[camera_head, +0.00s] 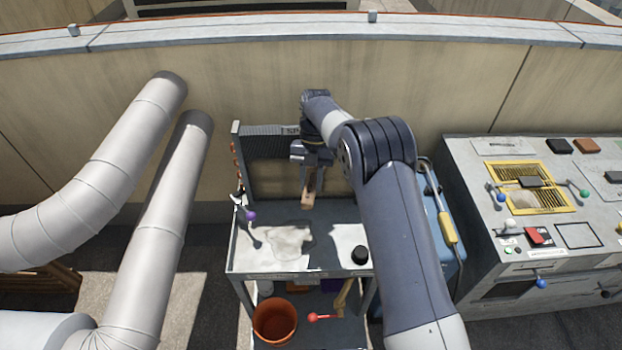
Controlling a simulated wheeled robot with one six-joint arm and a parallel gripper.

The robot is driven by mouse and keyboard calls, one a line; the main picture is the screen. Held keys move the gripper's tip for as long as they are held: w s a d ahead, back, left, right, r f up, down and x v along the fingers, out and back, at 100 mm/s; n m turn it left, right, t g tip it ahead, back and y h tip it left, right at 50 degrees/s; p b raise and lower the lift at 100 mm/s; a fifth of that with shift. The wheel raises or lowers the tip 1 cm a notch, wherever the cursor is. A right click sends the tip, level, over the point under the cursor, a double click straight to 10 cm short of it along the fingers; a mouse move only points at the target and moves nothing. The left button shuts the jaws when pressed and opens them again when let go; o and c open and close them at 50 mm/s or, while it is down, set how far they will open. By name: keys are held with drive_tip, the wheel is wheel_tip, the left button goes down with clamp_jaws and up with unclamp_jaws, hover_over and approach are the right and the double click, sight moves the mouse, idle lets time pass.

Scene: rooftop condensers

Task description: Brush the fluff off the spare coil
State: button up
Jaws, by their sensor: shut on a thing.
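The spare coil (262,143) stands upright at the back of a grey cart, in a grey frame with a partly hidden label starting "SP". Its top strip shows dark fins; a dull brown layer that looks like fluff (268,178) covers the area below. My gripper (309,170) is in front of the coil, pointing down, and is shut on a wooden-handled brush (308,199). The brush hangs above the cart top. I cannot tell whether it touches the coil. My arm hides the coil's right part.
The cart top (242,263) carries a purple-knobbed lever (250,215) at left and a black knob (360,254) at right. An orange bucket (275,321) sits on the lower shelf. Pipes (160,225) stand left; a control bench (545,240) stands right.

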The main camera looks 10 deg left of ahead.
drive_tip(key=shift+r+p, duration=1.15)
drive_tip(key=shift+r, duration=1.05)
drive_tip(key=shift+s+f+b, duration=0.15)
drive_tip(key=shift+s+b, duration=0.05)
drive_tip(key=shift+b, duration=0.1)
drive_tip(key=shift+s+d+b, duration=0.2)
drive_tip(key=shift+s+b, duration=0.15)
drive_tip(key=shift+s, duration=0.3)
drive_tip(key=shift+s+d+b, duration=0.2)
drive_tip(key=shift+s+b, duration=0.15)
drive_tip(key=shift+s, duration=0.35)
drive_tip(key=shift+s+d+b, duration=0.2)
drive_tip(key=shift+s+b, duration=0.15)
drive_tip(key=shift+s, duration=0.3)
